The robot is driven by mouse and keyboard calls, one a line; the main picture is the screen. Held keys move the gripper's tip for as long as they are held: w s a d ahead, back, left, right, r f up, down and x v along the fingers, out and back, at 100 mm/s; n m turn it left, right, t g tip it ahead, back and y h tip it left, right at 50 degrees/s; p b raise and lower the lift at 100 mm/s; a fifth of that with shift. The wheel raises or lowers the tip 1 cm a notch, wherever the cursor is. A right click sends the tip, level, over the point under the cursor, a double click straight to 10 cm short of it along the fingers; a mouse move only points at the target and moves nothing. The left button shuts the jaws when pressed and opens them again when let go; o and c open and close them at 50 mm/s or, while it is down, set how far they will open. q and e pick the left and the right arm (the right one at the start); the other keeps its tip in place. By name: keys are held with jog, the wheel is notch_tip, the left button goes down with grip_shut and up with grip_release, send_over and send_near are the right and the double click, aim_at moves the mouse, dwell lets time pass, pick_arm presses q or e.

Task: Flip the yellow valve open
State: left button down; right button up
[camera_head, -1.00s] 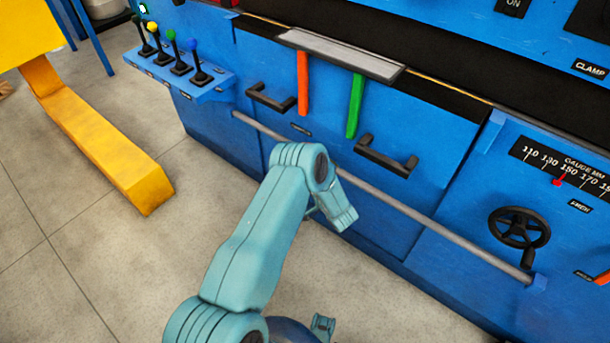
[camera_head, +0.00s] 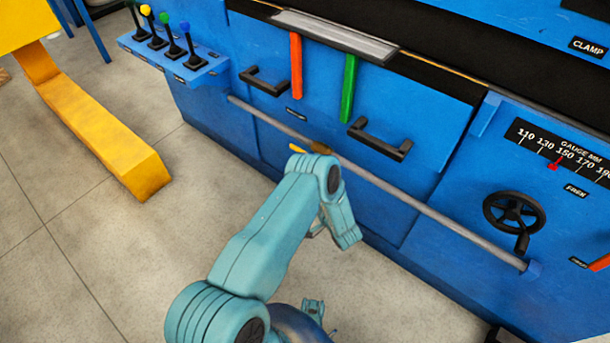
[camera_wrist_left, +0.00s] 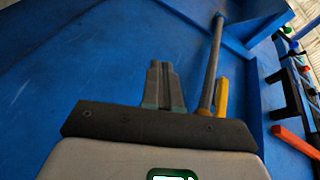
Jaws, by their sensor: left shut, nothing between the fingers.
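The yellow valve handle (camera_head: 298,148) shows just above my arm's elbow in the head view, beside a brass-coloured valve body (camera_head: 321,147) on the grey pipe. My arm covers part of that area. In the left wrist view the yellow handle (camera_wrist_left: 221,99) lies close along the right side of the pipe (camera_wrist_left: 211,66). My left gripper (camera_wrist_left: 160,68) is shut and empty, left of the pipe and apart from the handle, with blue panel behind it. Its fingertips cannot be made out in the head view. My right gripper is not in view.
The blue machine has black pull handles (camera_head: 380,139), an orange lever (camera_head: 296,65), a green lever (camera_head: 349,88) and a black handwheel (camera_head: 514,213). Coloured-knob levers (camera_head: 171,38) stand on a ledge at the upper left. A yellow beam (camera_head: 105,135) lies over open tiled floor.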

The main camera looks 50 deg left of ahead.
pick_arm(q)
jog(key=shift+s+d+f, duration=0.1)
jog(key=shift+d+f, duration=0.15)
jog(key=shift+d, duration=0.25)
jog(key=shift+s+d+f, duration=0.1)
jog(key=shift+d+f, duration=0.15)
jog(key=shift+d, duration=0.2)
jog(key=shift+w, duration=0.1)
